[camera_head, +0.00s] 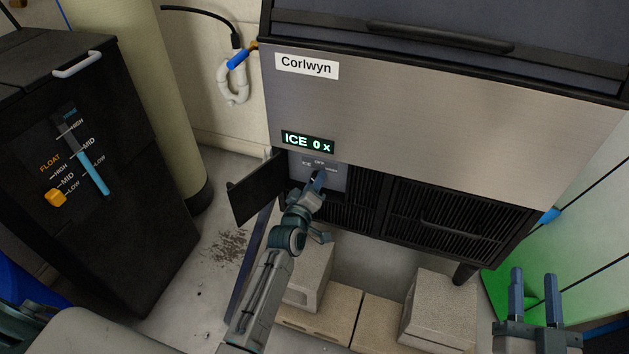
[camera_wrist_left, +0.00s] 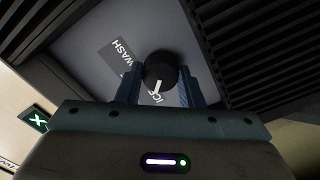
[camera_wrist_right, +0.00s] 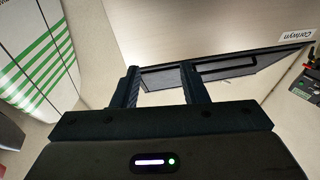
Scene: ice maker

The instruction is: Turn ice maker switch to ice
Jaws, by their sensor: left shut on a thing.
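The ice maker (camera_head: 440,130) has a steel front, and its green display (camera_head: 307,142) reads "ICE 0 X". Below the display is a recessed grey panel (camera_head: 334,180) with the switch. In the left wrist view the switch is a round black knob (camera_wrist_left: 160,68) with a white mark, which points toward the ICE label (camera_wrist_left: 157,98); WASH shows to the left. My left gripper (camera_head: 316,184) is shut on the knob, one finger on each side. In the head view the gripper mostly hides the knob. My right gripper (camera_head: 534,290) is open and empty at the lower right.
A small dark door (camera_head: 257,188) hangs open left of the panel. Black vent grilles (camera_head: 455,215) lie to its right. Concrete blocks (camera_head: 440,305) stand below. A black cabinet (camera_head: 90,150) with a blue lever stands at left.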

